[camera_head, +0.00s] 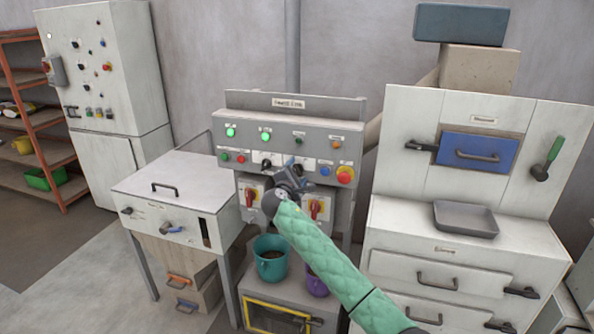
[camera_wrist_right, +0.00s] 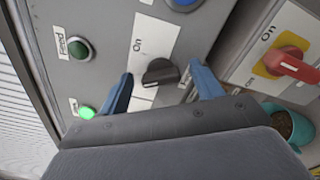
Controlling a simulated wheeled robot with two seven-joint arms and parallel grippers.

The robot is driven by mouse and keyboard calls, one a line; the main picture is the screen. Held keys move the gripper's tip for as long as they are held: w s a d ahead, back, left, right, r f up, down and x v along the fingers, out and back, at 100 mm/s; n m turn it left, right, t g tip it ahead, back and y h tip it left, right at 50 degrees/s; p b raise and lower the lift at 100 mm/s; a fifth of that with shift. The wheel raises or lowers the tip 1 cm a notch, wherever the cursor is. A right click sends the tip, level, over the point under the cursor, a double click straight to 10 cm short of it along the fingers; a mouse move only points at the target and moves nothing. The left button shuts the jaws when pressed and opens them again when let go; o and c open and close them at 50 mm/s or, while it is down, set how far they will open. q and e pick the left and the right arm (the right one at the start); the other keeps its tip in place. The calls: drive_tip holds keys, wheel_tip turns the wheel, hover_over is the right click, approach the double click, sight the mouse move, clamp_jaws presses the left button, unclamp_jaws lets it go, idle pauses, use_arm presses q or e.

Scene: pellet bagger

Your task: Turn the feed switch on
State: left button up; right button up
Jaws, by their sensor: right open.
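A black rotary switch (camera_wrist_right: 160,72) sits on a white plate marked "On" in the right wrist view. Its grip bar lies roughly across that picture, with the word "On" above it. My right gripper (camera_wrist_right: 163,88) is open, with one blue finger on each side of the switch; I cannot tell whether they touch it. In the head view my right gripper (camera_head: 293,168) is in front of the control panel (camera_head: 315,126) and largely hides this switch. Another black switch (camera_head: 267,160) is just left of it. My left gripper is not in view.
Lit green lamps (camera_head: 265,136) and an unlit one (camera_head: 299,140) are above. A blue button (camera_head: 325,171) and red mushroom button (camera_head: 345,175) are to the right.

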drive_tip(key=shift+w, duration=0.2)
drive_tip(key=c, duration=1)
drive_tip(key=shift+f, duration=0.1)
